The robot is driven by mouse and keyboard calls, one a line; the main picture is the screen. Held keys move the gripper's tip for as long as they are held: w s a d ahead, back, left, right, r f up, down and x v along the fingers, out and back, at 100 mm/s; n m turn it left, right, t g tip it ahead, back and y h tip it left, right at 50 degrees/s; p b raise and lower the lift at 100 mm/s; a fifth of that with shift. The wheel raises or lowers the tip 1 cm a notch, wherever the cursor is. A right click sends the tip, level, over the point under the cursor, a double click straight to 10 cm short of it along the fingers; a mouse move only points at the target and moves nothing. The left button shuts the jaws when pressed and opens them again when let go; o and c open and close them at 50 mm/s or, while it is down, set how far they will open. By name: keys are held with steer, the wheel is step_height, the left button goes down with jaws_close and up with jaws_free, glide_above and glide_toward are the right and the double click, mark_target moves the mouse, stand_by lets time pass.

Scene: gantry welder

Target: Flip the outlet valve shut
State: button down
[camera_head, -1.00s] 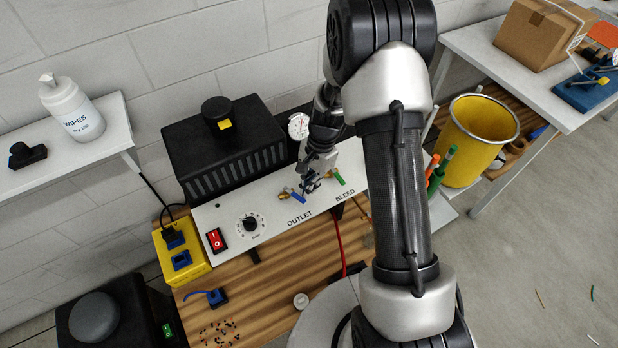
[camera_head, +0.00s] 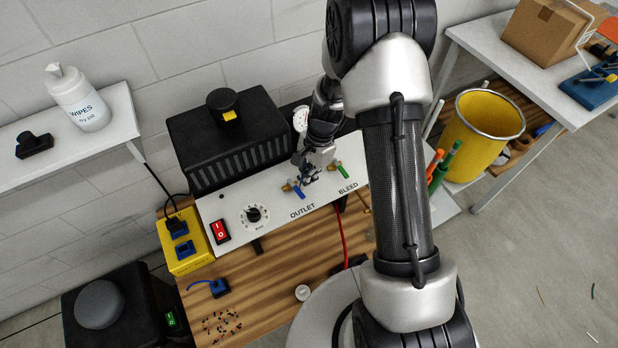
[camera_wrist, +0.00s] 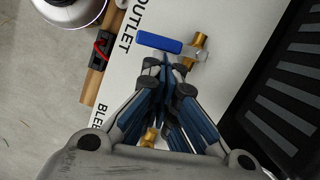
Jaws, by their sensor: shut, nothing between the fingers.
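The outlet valve has a blue lever (camera_head: 299,193) on a brass body (camera_head: 287,187), above the OUTLET lettering on the white panel. In the wrist view, the blue lever (camera_wrist: 158,42) points from the brass fitting (camera_wrist: 200,41) toward the lettering, roughly crosswise to the fitting. My gripper (camera_head: 307,179) is shut and empty, low over the panel between the outlet and bleed valves. In the wrist view its fingertips (camera_wrist: 166,72) are close beside the blue lever; I cannot tell whether they touch. The bleed valve's green lever (camera_head: 342,171) is right of the gripper.
The white panel (camera_head: 275,219) also carries a dial (camera_head: 253,215) and a red switch (camera_head: 220,232). A black ribbed box (camera_head: 225,145) stands behind it, with a gauge (camera_head: 300,118) at its right. A red hose (camera_head: 342,235) hangs below. A yellow bucket (camera_head: 484,135) stands right.

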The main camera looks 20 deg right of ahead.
steer(key=shift+r, duration=0.1)
steer(key=p+v, duration=0.7)
steer(key=v, duration=0.2)
steer(key=shift+r, duration=0.45)
steer(key=shift+d, duration=0.1)
